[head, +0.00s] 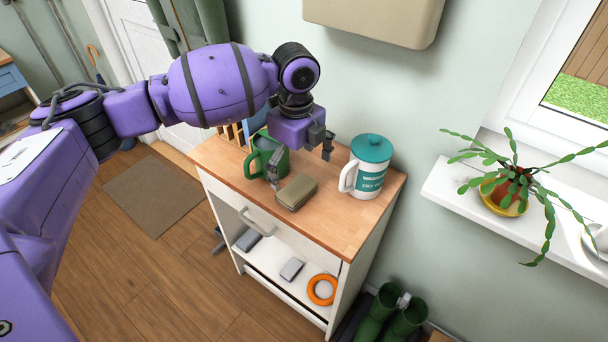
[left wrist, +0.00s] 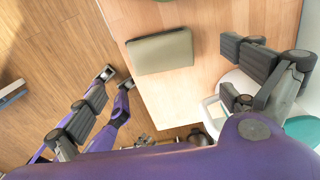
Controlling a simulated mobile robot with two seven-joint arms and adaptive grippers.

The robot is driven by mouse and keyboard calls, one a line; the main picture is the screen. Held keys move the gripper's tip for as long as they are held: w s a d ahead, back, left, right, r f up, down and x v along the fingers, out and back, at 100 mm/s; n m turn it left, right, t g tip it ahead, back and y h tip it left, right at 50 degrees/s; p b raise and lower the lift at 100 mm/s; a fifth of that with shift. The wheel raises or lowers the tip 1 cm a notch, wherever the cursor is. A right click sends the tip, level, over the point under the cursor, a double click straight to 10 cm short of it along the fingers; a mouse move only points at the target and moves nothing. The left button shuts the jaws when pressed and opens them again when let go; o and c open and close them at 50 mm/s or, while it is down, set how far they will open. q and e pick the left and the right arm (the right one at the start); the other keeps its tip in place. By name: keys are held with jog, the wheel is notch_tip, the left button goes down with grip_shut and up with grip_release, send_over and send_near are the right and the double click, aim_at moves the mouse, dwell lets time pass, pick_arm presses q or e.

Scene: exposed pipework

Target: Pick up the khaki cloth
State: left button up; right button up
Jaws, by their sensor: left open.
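The khaki cloth (head: 297,193) is a folded, flat pad lying on the wooden top of a white cabinet, close to its front edge. It also shows in the left wrist view (left wrist: 160,52), near the table's edge. My left gripper (head: 301,167) is open and points down just above and behind the cloth, with nothing between its fingers. In the left wrist view its fingers (left wrist: 170,75) stand wide apart on either side of the cloth, apart from it. My right gripper is not seen.
A green mug (head: 268,155) stands left of the gripper, close to a finger. A white jar with a teal lid (head: 368,165) stands to the right. The cabinet top (head: 345,222) is bare in front of the jar. A beige box (head: 375,18) hangs on the wall above.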

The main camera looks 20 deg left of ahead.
aim_at(297, 187)
pick_arm(q)
notch_tip(297, 187, down, 4)
jog(key=shift+a+f, duration=0.1)
jog(key=f, duration=0.2)
jog(key=shift+w+f, duration=0.3)
jog(key=shift+f, duration=0.05)
jog(key=shift+a+f, duration=0.1)
jog(key=shift+f, duration=0.2)
jog(key=c, duration=1.1)
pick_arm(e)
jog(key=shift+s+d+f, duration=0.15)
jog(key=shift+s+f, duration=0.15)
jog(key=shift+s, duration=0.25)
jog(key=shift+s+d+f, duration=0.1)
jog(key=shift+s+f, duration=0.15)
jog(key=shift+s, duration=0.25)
